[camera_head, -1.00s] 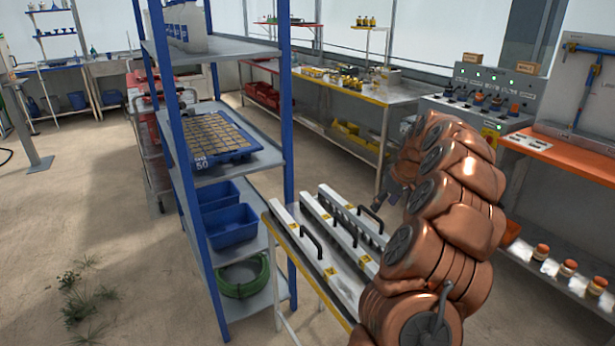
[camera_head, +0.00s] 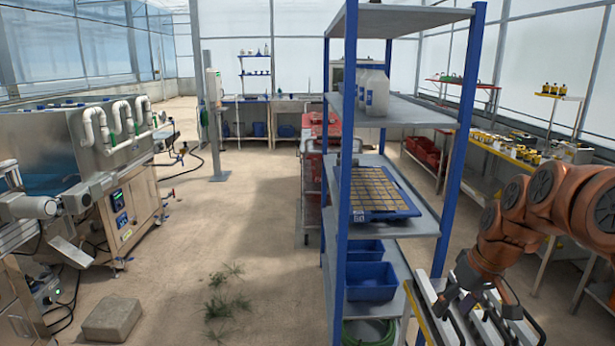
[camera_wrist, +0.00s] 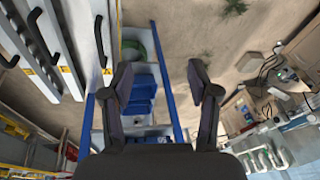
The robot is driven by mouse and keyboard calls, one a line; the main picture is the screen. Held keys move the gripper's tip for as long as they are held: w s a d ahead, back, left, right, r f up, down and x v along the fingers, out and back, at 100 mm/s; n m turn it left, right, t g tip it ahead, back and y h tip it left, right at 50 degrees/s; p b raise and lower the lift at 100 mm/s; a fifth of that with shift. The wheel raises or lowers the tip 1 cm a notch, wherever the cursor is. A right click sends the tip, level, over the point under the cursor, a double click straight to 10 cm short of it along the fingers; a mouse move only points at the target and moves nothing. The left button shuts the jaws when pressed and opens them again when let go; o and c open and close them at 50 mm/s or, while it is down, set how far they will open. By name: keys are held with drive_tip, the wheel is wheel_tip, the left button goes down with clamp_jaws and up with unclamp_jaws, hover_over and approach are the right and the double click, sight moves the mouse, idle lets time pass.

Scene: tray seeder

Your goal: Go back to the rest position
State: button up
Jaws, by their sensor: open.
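My gripper (camera_wrist: 160,85) is open in the wrist view, with two dark fingers apart and nothing between them. Beyond the fingers are the blue shelf rack and the floor. In the head view my copper-coloured arm comes in from the right edge, and its end is low at the right, above the white bars with black handles (camera_head: 468,318). These bars also show at the upper left of the wrist view (camera_wrist: 55,45). The gripper's fingertips are hard to make out in the head view.
A blue-posted shelf rack (camera_head: 347,150) stands left of my arm, holding a blue seed tray (camera_head: 385,216), blue bins (camera_head: 370,282) and a green hose (camera_head: 368,335). A steel machine (camera_head: 65,140) stands at the left. A stone block (camera_head: 110,320) lies on the floor.

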drive_tip(key=s+a+g+p, duration=0.1)
drive_tip(key=s+a, duration=0.3)
drive_tip(key=s, duration=0.6)
drive_tip(key=s+a+m+g+h+p, duration=0.1)
drive_tip(key=s+a+p, duration=0.1)
drive_tip(key=s+a, duration=0.3)
drive_tip(key=s+a+m+g+h+p, duration=0.1)
drive_tip(key=s+a, duration=0.3)
drive_tip(key=s, duration=1)
drive_tip(key=shift+s+a+r+g+p, duration=0.15)
drive_tip(key=shift+s+r+g+p, duration=0.15)
drive_tip(key=shift+g+p, duration=0.3)
